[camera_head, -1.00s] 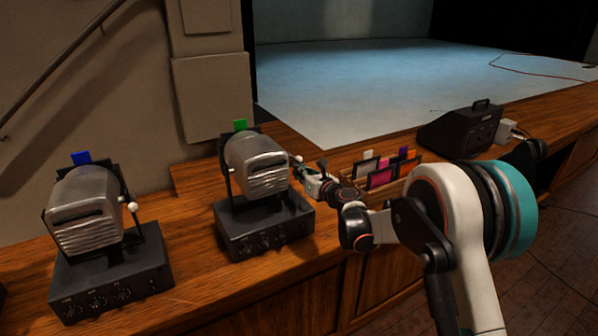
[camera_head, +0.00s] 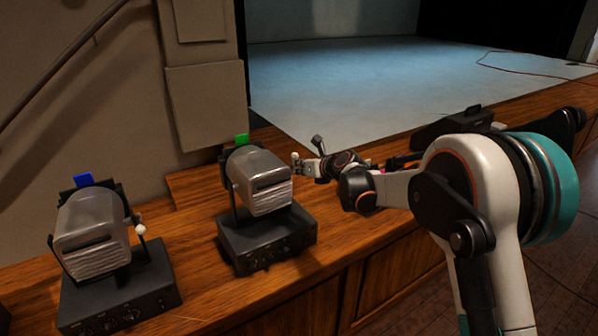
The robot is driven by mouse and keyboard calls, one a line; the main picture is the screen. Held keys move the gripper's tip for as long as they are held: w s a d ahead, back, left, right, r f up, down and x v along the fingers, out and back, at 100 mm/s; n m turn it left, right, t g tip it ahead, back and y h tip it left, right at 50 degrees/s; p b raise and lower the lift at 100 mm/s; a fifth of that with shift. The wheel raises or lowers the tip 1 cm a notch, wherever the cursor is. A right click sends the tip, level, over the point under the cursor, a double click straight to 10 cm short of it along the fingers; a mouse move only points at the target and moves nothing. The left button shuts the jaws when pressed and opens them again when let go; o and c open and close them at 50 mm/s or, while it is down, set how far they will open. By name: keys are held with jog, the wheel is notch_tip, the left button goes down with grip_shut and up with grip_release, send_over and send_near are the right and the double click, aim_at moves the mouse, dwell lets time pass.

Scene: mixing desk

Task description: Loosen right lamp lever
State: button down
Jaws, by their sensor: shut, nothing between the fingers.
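The right lamp (camera_head: 258,180) is a grey ribbed metal housing with a green filter tab at its top, held in a dark yoke on a black base (camera_head: 262,245). Its lever is on the right side, where my gripper (camera_head: 298,164) is. My gripper is shut, its fingertips close beside or against the lamp's right side. The lever is small and largely hidden by the fingers there. I cannot tell its angle or whether the fingers touch it.
A similar left lamp (camera_head: 93,232) with a blue tab (camera_head: 83,180) and a white-knobbed lever (camera_head: 141,231) stands to the left. A black box (camera_head: 452,127) lies behind my arm. The stage floor (camera_head: 345,80) is beyond the wooden desk (camera_head: 215,290).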

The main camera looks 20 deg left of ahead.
aim_at(294, 155)
jog(key=shift+w+a+r+p, duration=0.3)
jog(key=shift+w+a+r, duration=0.25)
jog(key=shift+a+r, duration=0.15)
jog(key=shift+w+a+r+p, duration=0.3)
jog(key=shift+w+a+r, duration=0.25)
jog(key=shift+r, duration=0.2)
